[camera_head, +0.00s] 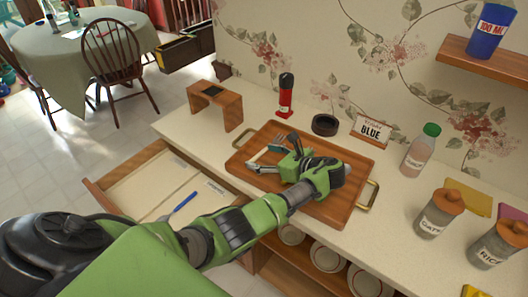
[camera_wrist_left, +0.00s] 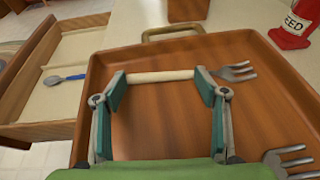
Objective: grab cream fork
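The cream fork lies on the wooden tray (camera_head: 340,200). Its cream handle (camera_wrist_left: 160,76) and metal tines (camera_wrist_left: 236,73) show in the left wrist view, with the tines to the right. My left gripper (camera_wrist_left: 162,88) is open and low over the tray. Its two fingers are wide apart, near the two ends of the handle, which spans the gap between them. I cannot tell whether they touch it. In the head view the left gripper (camera_head: 274,156) partly covers the fork. A second fork's tines (camera_wrist_left: 290,162) show at the lower right of the wrist view. My right gripper is not in view.
An open drawer (camera_head: 135,190) at the left holds a blue-handled utensil (camera_head: 184,201). Behind the tray stand a wooden stand (camera_head: 215,97), a red bottle (camera_head: 285,97), a dark round dish (camera_head: 325,125) and a sign (camera_head: 371,130). Jars (camera_head: 438,213) stand at the right.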

